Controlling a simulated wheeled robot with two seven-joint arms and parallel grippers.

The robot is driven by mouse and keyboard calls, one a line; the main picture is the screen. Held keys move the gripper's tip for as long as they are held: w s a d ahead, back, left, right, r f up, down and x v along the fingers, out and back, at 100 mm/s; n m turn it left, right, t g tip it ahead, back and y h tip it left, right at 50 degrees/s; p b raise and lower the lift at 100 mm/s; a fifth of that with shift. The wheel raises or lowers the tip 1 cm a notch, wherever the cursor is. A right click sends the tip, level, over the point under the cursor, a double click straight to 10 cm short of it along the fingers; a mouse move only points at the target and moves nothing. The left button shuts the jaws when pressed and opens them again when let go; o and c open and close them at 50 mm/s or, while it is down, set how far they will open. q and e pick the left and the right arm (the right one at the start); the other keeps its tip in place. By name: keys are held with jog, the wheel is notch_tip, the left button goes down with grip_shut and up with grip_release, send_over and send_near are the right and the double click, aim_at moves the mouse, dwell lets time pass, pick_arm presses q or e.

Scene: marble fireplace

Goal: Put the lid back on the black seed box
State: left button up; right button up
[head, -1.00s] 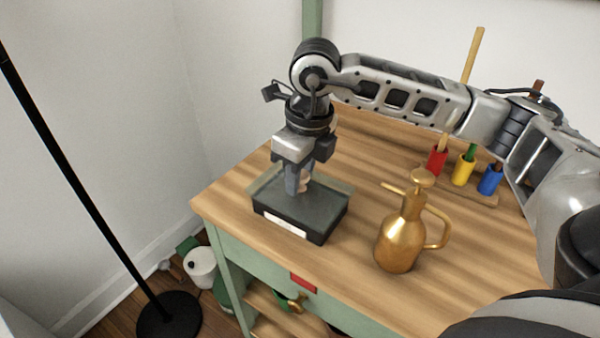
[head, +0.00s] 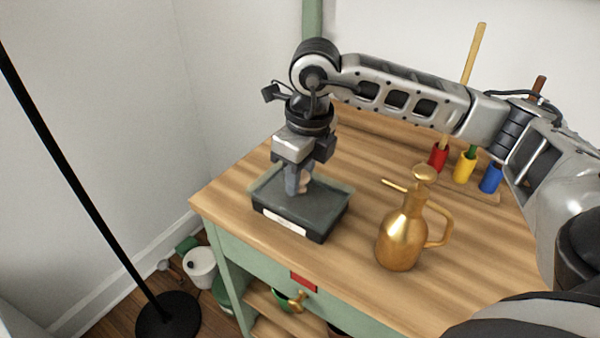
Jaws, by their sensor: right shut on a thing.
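The black seed box (head: 318,236) stands on the wooden bench top near its left corner, with a white label on its front. A see-through, greyish lid (head: 342,186) lies over the box's opening or just above it. Its pale edge shows past the box at the back. I cannot tell whether it is seated. My right gripper (head: 298,186) points down over the middle of the box, shut on the lid's small pinkish knob (head: 306,183), which the fingers partly hide. My left gripper is out of view.
A brass watering can (head: 402,240) stands right of the box. Red (head: 438,157), yellow (head: 464,167) and blue (head: 490,178) pots holding sticks stand at the back right, under my right forearm. A black pole (head: 75,185) rises from the floor at left.

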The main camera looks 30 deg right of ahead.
jog(key=shift+f+b, duration=0.3)
dwell(0.6)
dwell(0.4)
jog(key=o, duration=1.5)
jog(key=shift+o, duration=0.2)
jog(key=shift+r+p, duration=2.45)
jog(key=shift+r, duration=1.1)
grip_shut()
